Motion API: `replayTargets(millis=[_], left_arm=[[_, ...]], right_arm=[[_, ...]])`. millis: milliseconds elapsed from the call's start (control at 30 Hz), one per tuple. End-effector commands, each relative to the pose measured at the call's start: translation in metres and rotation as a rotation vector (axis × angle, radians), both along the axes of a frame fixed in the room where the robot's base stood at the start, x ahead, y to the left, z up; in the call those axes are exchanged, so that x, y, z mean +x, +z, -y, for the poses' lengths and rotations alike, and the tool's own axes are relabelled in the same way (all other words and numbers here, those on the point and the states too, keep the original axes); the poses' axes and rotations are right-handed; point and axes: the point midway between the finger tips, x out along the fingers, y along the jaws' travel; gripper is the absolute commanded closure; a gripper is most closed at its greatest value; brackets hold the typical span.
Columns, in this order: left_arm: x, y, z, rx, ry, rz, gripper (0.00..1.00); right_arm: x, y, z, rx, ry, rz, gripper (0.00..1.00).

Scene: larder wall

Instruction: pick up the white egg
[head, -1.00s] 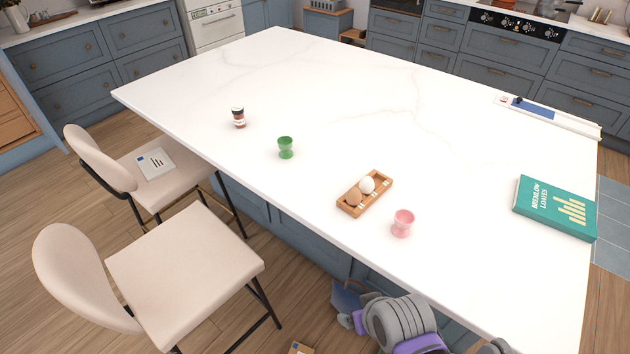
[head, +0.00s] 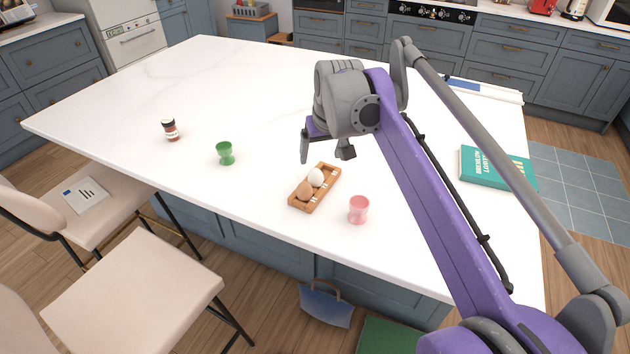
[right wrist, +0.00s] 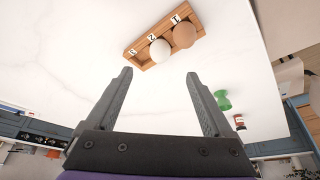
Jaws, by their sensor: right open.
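The white egg (head: 316,177) sits in a small wooden holder (head: 328,190) on the white island, beside a brown egg (head: 305,191). In the right wrist view, the white egg (right wrist: 160,50) lies beyond the fingertips, with the brown egg (right wrist: 184,35) to its right in the holder (right wrist: 134,52). My right gripper (head: 325,155) is open and empty, above the counter just behind the holder in the head view. Its two fingers stand wide apart in the right wrist view (right wrist: 160,75). My left gripper is not in view.
A pink cup (head: 358,209) stands close to the holder's right. A green cup (head: 225,153) and a small jar (head: 171,129) stand to the left. A teal book (head: 497,168) lies at the right. The counter's back left is clear.

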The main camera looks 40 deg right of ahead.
Motion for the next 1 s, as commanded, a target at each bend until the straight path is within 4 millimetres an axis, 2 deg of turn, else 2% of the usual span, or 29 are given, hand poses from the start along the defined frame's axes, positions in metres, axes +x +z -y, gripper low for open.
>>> replayTargets(millis=[300,567,800,1000], left_arm=[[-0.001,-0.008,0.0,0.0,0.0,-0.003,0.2],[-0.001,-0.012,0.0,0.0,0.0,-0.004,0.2],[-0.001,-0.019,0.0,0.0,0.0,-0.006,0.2],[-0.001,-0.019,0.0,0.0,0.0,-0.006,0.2]], right_arm=[[0.017,-0.04,0.009,0.0,-0.003,0.0,0.14],[0.025,-0.06,0.012,0.0,-0.003,0.0,0.14],[0.037,-0.093,0.016,0.0,-0.004,0.0,0.14],[0.039,-0.099,0.016,0.0,-0.004,0.0,0.14]])
